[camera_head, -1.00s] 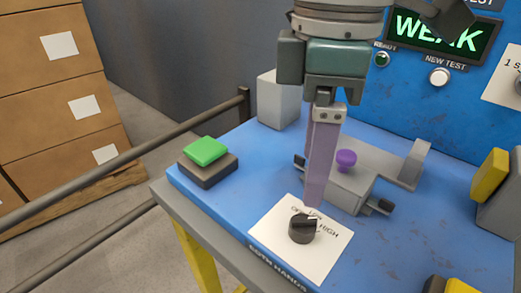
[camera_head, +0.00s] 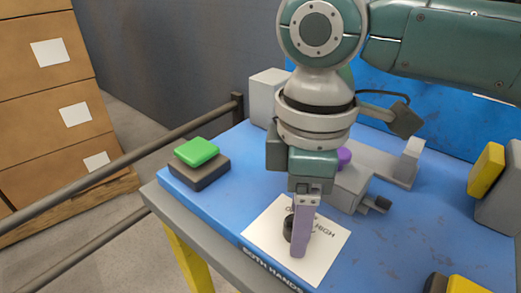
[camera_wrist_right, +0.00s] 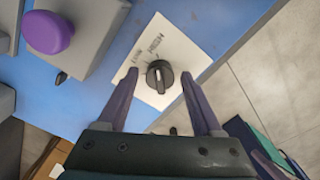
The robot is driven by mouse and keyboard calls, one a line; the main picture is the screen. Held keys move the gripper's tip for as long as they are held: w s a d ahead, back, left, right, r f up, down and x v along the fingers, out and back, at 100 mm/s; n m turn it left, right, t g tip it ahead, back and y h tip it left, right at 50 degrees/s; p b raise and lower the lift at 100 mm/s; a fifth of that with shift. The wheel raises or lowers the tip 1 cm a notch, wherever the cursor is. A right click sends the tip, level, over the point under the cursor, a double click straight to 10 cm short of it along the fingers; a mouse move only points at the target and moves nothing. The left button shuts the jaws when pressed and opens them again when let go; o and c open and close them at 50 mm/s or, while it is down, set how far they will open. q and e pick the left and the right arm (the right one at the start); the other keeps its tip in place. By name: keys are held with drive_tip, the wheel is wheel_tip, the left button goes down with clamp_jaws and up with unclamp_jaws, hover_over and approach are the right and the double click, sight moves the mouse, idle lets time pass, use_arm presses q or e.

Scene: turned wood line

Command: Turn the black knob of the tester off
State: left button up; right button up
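The black knob (camera_head: 288,228) sits on a white label plate (camera_head: 266,225) at the front of the blue tester top. In the head view my right gripper (camera_head: 300,250) is over the plate, fingers pointing down, and partly hides the knob. In the right wrist view the knob (camera_wrist_right: 159,76) lies between the two purple fingertips, with a visible gap on each side. The gripper is open around it. The word HIGH shows on the plate; the other lettering is partly hidden, and I cannot tell which mark the knob points to. My left gripper is out of view.
A green button on a dark base (camera_head: 199,160) is at the left of the tester top. A grey fixture with a purple knob (camera_head: 344,157) stands behind my gripper. A yellow-faced block (camera_head: 486,172) is at the right. A rail (camera_head: 110,164) runs along the left side.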

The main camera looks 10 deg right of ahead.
clamp_jaws()
idle(0.3)
